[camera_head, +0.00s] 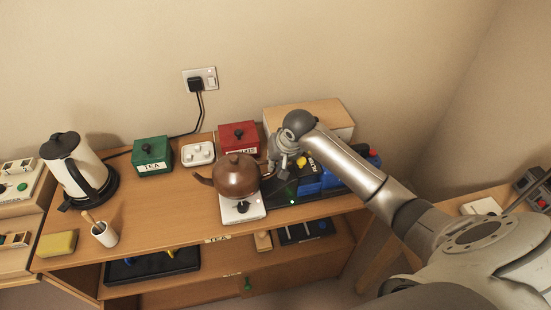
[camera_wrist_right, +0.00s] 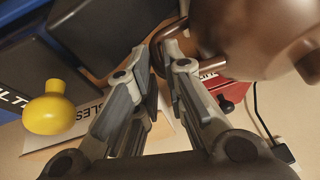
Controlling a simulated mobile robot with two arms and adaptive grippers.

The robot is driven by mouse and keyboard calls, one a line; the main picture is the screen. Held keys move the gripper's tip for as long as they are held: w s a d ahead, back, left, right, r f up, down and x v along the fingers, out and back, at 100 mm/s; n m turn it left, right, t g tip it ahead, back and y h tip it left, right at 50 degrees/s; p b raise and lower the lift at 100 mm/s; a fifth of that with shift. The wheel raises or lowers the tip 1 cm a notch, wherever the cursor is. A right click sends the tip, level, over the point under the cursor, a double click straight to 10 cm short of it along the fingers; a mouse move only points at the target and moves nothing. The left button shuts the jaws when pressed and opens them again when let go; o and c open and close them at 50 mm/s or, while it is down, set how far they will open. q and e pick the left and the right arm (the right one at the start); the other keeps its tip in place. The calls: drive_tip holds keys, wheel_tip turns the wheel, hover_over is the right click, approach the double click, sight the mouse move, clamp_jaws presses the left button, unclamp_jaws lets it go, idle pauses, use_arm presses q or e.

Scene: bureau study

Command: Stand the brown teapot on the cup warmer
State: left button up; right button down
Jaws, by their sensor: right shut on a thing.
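The brown teapot (camera_head: 237,177) is upright over the white cup warmer (camera_head: 243,211), its spout to the left. The warmer's front with a dark knob shows below the teapot; its back part is hidden. I cannot tell whether the teapot's base touches the warmer. My right gripper (camera_head: 274,165) is at the teapot's right side, shut on its handle. In the right wrist view my right gripper (camera_wrist_right: 160,78) closes on the handle loop beside the teapot's body (camera_wrist_right: 265,35). My left gripper is not in view.
A red box (camera_head: 238,136), a white block (camera_head: 198,154) and a green tea box (camera_head: 152,156) stand behind. A kettle (camera_head: 72,168) and a cup with a stick (camera_head: 104,234) are left. A dark tray with blue items (camera_head: 310,185) is right. The desk left of the warmer is clear.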

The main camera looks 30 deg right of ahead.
drive_tip(key=c, duration=2)
unclamp_jaws()
drive_tip(key=shift+f, duration=0.15)
drive_tip(key=shift+o, duration=1)
drive_tip(key=b+v, duration=0.2)
drive_tip(key=v, duration=1)
drive_tip(key=shift+r, duration=0.2)
